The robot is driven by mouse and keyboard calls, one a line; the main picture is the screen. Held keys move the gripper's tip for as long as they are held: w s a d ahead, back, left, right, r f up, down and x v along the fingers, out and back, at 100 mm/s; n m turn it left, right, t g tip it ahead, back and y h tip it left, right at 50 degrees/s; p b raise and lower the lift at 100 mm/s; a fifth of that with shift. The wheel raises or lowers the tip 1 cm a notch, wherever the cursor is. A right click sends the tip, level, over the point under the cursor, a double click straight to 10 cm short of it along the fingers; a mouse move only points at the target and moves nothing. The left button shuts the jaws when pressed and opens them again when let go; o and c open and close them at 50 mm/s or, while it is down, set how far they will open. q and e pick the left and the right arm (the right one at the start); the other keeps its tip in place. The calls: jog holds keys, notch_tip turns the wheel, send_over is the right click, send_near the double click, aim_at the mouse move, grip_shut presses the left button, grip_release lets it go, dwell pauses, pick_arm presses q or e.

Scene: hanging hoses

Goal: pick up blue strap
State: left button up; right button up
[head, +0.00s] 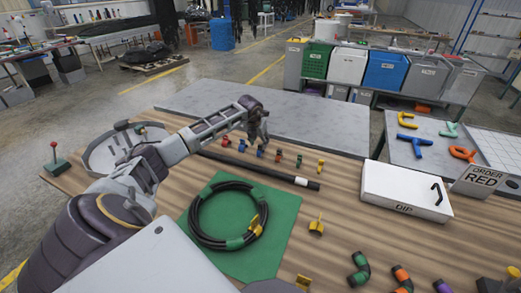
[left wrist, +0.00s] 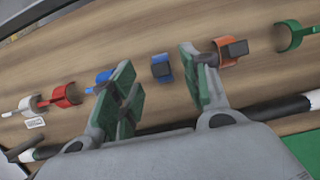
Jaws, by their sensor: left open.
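A row of small coloured straps lies on the wooden table. One blue strap (left wrist: 162,68) shows between my left gripper's fingers in the left wrist view; in the head view it is a blue strap (head: 260,152) just under the gripper. A second blue strap (left wrist: 102,78) is partly hidden by the left finger and shows in the head view (head: 242,146). My left gripper (head: 259,138) points down above the row, open and empty, its green-padded fingers (left wrist: 160,82) apart. I cannot tell the exact height. My right gripper is not in view.
A red strap (left wrist: 66,95), a white one (left wrist: 27,104), an orange one (left wrist: 229,51) and a green one (left wrist: 289,36) lie close by. A black hose (head: 250,173) runs in front. A coiled hose (head: 191,215) rests on a green mat (head: 277,255). A white box (head: 405,190) stands right.

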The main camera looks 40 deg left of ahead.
aim_at(260, 145)
pick_arm(q)
jog(key=shift+x, duration=2.15)
jog(key=shift+s+d, duration=0.1)
jog(key=shift+s, duration=0.05)
jog(key=c, duration=0.9)
